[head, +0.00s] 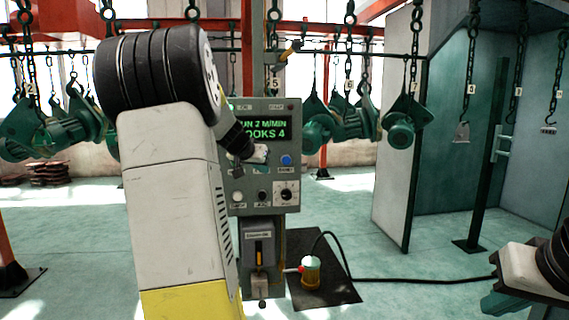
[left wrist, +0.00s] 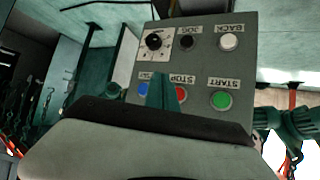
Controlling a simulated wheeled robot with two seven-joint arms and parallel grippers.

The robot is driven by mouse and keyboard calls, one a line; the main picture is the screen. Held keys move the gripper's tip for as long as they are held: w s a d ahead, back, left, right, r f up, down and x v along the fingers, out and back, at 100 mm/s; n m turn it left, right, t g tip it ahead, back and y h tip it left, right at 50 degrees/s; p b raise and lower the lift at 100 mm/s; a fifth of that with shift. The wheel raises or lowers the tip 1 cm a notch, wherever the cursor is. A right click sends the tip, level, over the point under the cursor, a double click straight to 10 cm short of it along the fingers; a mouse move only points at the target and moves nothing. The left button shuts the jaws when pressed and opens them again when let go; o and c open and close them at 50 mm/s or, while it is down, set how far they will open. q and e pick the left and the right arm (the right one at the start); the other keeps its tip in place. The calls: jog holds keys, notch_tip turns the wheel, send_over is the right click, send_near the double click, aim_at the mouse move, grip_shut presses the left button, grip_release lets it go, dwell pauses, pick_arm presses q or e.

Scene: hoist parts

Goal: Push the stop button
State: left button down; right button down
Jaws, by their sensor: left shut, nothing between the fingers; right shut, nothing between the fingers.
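The grey control box (head: 288,204) stands ahead, with a lit green display (head: 265,130). In the left wrist view the box is upside down, and the red stop button (left wrist: 182,93) sits between the green start button (left wrist: 221,100) and a blue button (left wrist: 143,90). My left gripper (head: 261,168) is shut and empty at the button row; it hides the stop button in the head view. In the left wrist view its teal fingers (left wrist: 163,92) overlap the stop button's edge on the blue-button side. I cannot tell whether they touch it. My right gripper (head: 494,303) is shut and empty, low at the right.
The box also carries a selector dial (head: 286,195) and further buttons. Green hoist parts (head: 401,132) hang on chains behind. A yellow device with a red part (head: 311,270) stands on a dark mat at the post's foot. A booth wall (head: 398,140) stands at right.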

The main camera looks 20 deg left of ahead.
pick_arm(q)
jog(key=w+a, duration=0.3)
jog(key=w, duration=0.2)
jog(key=shift+w+a, duration=0.2)
jog(key=shift+w, duration=0.05)
dwell(1.9)
jog(key=shift+w+a, duration=0.25)
jog(key=shift+w, duration=0.1)
jog(key=shift+w+a, duration=0.2)
jog(key=shift+w, duration=0.15)
dwell(0.6)
dwell(0.4)
jog(key=shift+s+d, duration=0.45)
jog(key=shift+s, duration=0.25)
jog(key=shift+s, duration=0.1)
jog(key=s+d, duration=0.1)
jog(key=s, duration=0.1)
jog(key=s+d, duration=0.1)
jog(key=s, duration=0.1)
jog(key=shift+d, duration=0.3)
